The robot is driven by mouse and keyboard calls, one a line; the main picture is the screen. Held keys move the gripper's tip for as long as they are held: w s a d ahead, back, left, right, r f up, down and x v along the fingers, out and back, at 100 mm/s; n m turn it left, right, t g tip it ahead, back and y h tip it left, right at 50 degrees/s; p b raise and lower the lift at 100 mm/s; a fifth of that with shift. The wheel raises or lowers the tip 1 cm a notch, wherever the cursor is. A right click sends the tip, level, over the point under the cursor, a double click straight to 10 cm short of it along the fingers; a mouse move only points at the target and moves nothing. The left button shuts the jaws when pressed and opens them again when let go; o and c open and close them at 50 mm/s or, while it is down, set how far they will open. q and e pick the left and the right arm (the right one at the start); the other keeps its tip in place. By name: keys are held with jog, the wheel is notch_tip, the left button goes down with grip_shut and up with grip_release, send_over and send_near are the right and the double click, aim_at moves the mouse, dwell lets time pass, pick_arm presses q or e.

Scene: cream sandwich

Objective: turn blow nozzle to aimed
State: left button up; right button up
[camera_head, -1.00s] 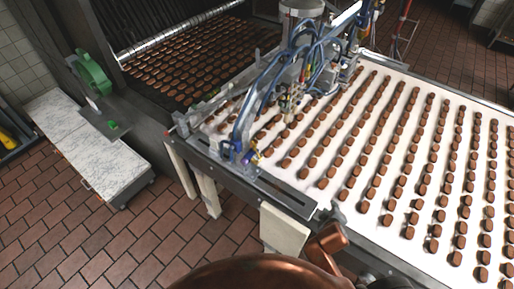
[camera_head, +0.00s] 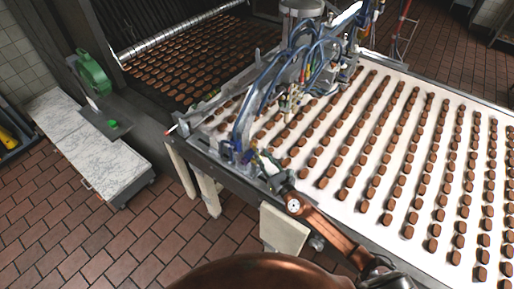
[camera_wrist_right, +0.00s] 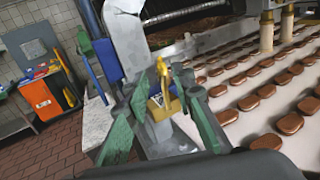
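The blow nozzle is a small yellow piece (camera_wrist_right: 163,80) on a grey mount with blue parts. It stands at the near left corner of the conveyor in the head view (camera_head: 251,155). My right gripper (camera_head: 265,163) reaches in from the lower right and is at the nozzle. In the right wrist view, its two green-padded fingers (camera_wrist_right: 160,98) are apart, with the yellow piece between and a little beyond them. I cannot tell whether a finger touches it. My left gripper is not in view.
A white conveyor (camera_head: 385,235) carries rows of brown sandwiches to the right. Blue hoses and a depositing head (camera_head: 305,55) stand over it close behind the nozzle. A marble-topped cabinet (camera_head: 85,155) and a green tape dispenser-like device (camera_head: 92,75) stand left. An orange cabinet (camera_wrist_right: 42,98) is farther off.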

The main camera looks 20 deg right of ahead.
jog(key=x, duration=0.5)
jog(key=shift+w, duration=0.35)
jog(key=shift+c, duration=0.3)
grip_shut()
